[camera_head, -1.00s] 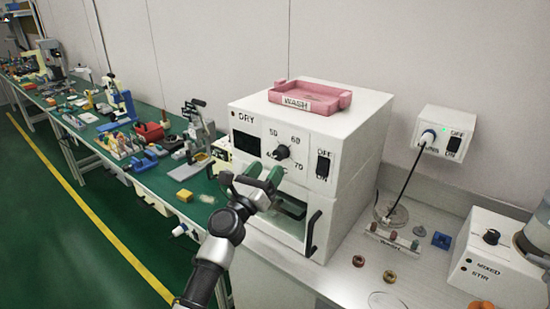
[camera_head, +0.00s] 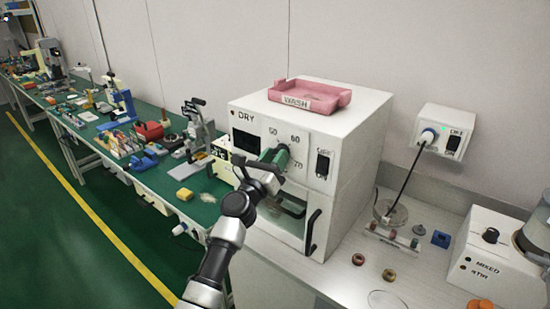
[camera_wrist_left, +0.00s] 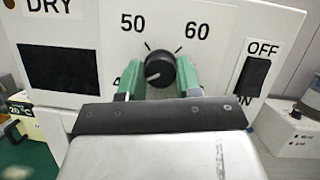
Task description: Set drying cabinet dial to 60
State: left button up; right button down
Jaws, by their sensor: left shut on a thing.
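The white drying cabinet (camera_head: 330,190) has a "DRY" label and a front dial ringed by numbers; 50, 60 and 70 show in the head view. In the left wrist view the black dial (camera_wrist_left: 160,68) sits below and between 50 and 60. Its pale pointer mark appears to point to the lower left, toward the partly hidden 4-something number. My left gripper (camera_head: 276,158) has its green fingers shut on the dial, one on each side, also seen in the left wrist view (camera_wrist_left: 159,82). My right gripper is not in view.
An OFF/ON switch (camera_wrist_left: 252,76) is right of the dial, and a dark display (camera_wrist_left: 60,66) is left. A pink WASH tray (camera_head: 312,97) sits on top of the cabinet. The cabinet's lower door handle (camera_head: 312,230) sticks out below. A MIXED/STIR machine (camera_head: 497,260) stands at right.

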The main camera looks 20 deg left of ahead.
pick_arm(q)
jog(key=shift+a+r+m+g+h+b, duration=0.1)
jog(key=shift+m+g+h+b, duration=0.3)
jog(key=shift+m+g, duration=3.35)
jog(key=shift+d+r+m+t+h+b, duration=0.1)
jog(key=shift+m+t+h+b, duration=0.3)
jog(key=shift+m, duration=7.5)
jog(key=shift+a+r+m+g+h+b, duration=0.15)
jog(key=shift+m+g+b, duration=0.9)
jog(key=shift+m, duration=4.8)
jog(key=shift+f+g+p, duration=0.15)
jog(key=shift+g+p, duration=0.25)
jog(key=shift+p, duration=0.1)
